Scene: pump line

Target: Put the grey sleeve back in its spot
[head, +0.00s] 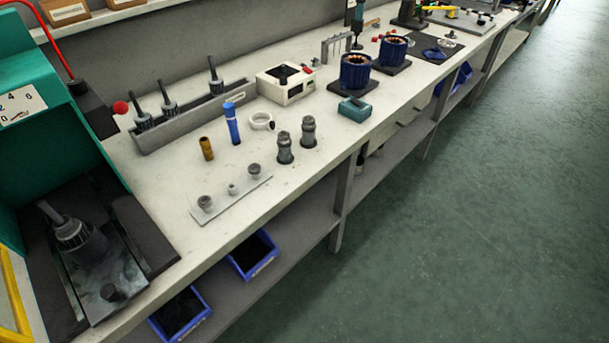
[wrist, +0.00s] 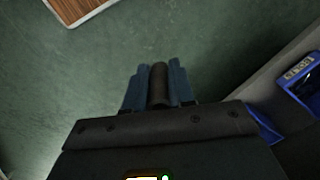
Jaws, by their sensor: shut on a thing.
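My gripper (wrist: 159,70) shows in the wrist view, with its two blue-grey fingers shut on a dark grey-brown cylinder. This cylinder, seemingly the grey sleeve (wrist: 159,88), stands out between the fingers, over the green floor. Its lower part is hidden by the gripper body. My gripper does not show in the head view. There, a light grey plate (head: 218,204) with several small grey knobs lies near the bench's front edge. Which place is the sleeve's spot cannot be told for certain.
On the bench (head: 175,185) stand a brown cylinder (head: 207,148), a blue cylinder (head: 232,125), a white ring (head: 262,121) and two dark grey stepped parts (head: 285,148). A grey trough (head: 195,118) holds upright tools. Blue bins (head: 252,255) sit below. The floor (head: 480,210) at right is clear.

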